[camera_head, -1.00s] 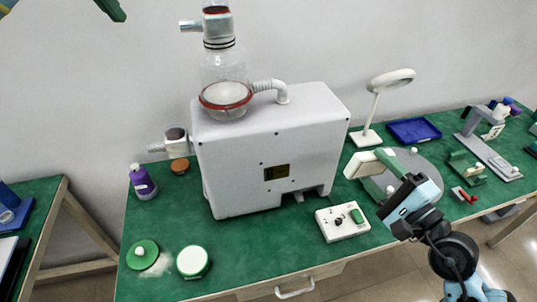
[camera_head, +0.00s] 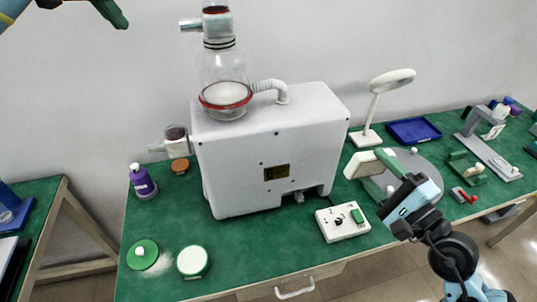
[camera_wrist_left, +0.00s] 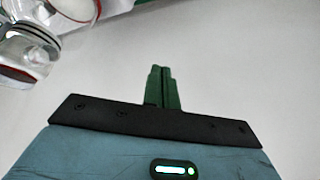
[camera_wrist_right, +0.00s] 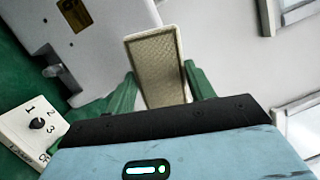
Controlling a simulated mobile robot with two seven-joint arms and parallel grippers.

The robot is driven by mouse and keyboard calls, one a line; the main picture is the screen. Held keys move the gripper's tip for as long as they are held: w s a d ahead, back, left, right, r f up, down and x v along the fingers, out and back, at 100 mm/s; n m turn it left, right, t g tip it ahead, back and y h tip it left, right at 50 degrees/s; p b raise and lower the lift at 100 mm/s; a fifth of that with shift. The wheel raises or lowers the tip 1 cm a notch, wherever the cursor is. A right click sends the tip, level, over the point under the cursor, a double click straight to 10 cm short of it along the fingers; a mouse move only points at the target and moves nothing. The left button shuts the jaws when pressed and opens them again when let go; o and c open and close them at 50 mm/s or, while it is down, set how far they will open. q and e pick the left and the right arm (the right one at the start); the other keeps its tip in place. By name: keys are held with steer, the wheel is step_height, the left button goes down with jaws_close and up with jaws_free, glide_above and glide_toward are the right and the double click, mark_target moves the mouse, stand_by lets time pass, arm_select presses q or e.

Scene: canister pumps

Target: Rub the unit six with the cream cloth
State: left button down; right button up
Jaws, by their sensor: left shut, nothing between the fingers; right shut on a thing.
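The big white pump unit (camera_head: 235,165) with a glass jar (camera_head: 225,70) on top stands mid-bench; its yellow label (camera_head: 276,173) is too small to read, so I cannot tell whether it is unit six. My right gripper (camera_head: 380,172) is shut on the cream cloth (camera_head: 358,164), a stiff-looking pad with a woven face (camera_wrist_right: 158,68) in the right wrist view. It is held to the right of the unit, apart from it as far as I can tell. My left gripper (camera_head: 118,16) is shut and empty, high at the upper left; its closed fingers (camera_wrist_left: 163,88) face the wall.
A white dial box (camera_head: 342,222) sits in front of the unit. A purple bottle (camera_head: 142,182), a green lid (camera_head: 142,255) and a white-topped jar (camera_head: 193,262) are at left. A lamp (camera_head: 376,105) and blue tray (camera_head: 414,131) stand at right.

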arm_select(q)
steer(key=shift+r, duration=0.1)
step_height(320, 180, up, 6)
steer(key=shift+f, duration=0.1)
stand_by(0.8)
steer(key=v, duration=1.2)
stand_by(0.4)
